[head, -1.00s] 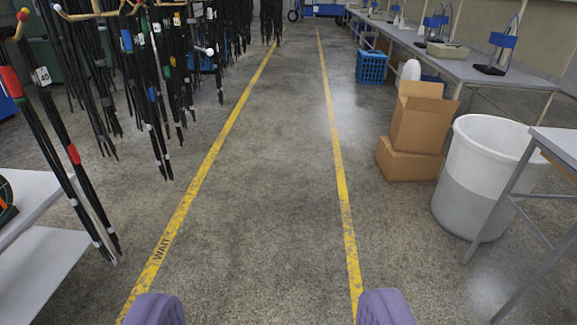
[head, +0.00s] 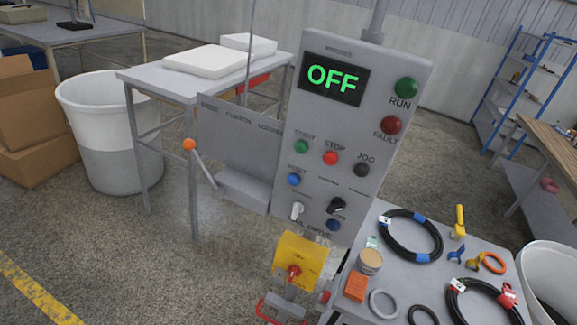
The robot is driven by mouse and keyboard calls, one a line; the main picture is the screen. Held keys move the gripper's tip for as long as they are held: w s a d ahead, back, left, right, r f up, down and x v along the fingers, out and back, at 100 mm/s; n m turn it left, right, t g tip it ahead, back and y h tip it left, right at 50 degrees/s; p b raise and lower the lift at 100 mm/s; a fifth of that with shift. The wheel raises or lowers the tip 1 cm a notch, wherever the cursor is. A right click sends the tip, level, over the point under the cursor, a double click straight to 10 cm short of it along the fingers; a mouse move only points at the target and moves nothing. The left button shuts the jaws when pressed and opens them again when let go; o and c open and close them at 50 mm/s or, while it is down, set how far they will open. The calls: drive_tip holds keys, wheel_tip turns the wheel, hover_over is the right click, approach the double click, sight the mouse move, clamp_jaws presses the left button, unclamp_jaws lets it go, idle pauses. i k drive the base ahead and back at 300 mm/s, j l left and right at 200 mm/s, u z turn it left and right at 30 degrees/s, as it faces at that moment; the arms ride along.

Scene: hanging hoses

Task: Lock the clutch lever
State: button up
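The clutch lever (head: 202,165) is a thin grey rod with an orange ball knob (head: 189,145). It leans up and to the left from a grey box (head: 243,190) on the left of the control panel. A grey plate (head: 238,142) behind it carries small lettering that seems to include "CLUTCH"; I cannot read it all. The control panel (head: 318,190) has a display (head: 332,80) reading "OFF" in green. My gripper is not in view now. Nothing is seen touching the lever.
A yellow box with a red knob (head: 295,272) sits below the panel. A table (head: 463,262) with coiled hoses, rings and a tin stands at right. A grey table (head: 160,78) with white slabs is behind the lever. A white bin (head: 112,150) stands at left; floor is clear in front.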

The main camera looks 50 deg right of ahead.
sight(189, 143)
drive_tip(key=z, duration=0.8)
drive_tip(key=i+j, duration=0.4)
drive_tip(key=i, duration=0.15)
drive_tip(key=i+j, duration=0.4)
drive_tip(key=i, duration=0.15)
drive_tip(key=i+j+u, duration=0.1)
drive_tip(key=i+j, duration=0.3)
drive_tip(key=i, duration=0.15)
drive_tip(key=i+j, duration=0.35)
drive_tip(key=i, duration=0.2)
